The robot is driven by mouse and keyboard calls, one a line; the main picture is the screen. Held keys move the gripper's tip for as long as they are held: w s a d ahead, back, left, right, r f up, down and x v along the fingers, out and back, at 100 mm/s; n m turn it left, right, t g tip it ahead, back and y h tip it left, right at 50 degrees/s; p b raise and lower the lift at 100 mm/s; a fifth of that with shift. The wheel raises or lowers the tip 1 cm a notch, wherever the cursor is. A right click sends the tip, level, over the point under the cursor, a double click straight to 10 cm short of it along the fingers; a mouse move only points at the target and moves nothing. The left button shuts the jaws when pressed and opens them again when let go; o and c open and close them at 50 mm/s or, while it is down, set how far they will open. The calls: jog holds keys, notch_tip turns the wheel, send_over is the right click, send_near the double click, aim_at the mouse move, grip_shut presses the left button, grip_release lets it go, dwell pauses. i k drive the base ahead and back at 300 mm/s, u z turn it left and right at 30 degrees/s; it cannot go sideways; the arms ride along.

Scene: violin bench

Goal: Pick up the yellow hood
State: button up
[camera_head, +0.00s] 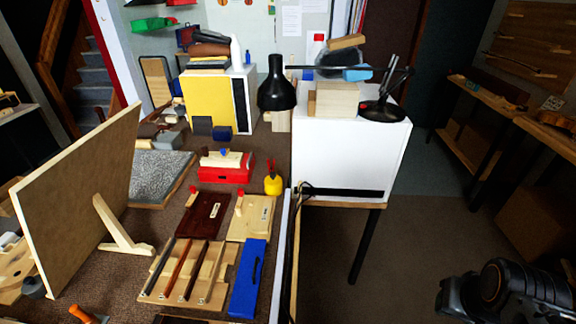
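A large yellow panel-like shape (209,101), the largest yellow thing in view, stands upright at the back of the bench, against a white and black box. I cannot tell for sure that it is the hood. Dark and blue blocks stand in front of its lower edge. A black part of my arm shows at the lower right, over the floor, far from both yellow things. My fingertips cannot be made out, and nothing is visibly held.
A black lamp (277,88) leans beside the yellow panel, from the white cabinet (352,158). A large tilted board (75,200) stands at the left. Wooden racks and a blue case (248,278) lie on the near bench.

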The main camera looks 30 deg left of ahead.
aim_at(272, 182)
jog(key=i, duration=1.05)
jog(key=u, duration=3.25)
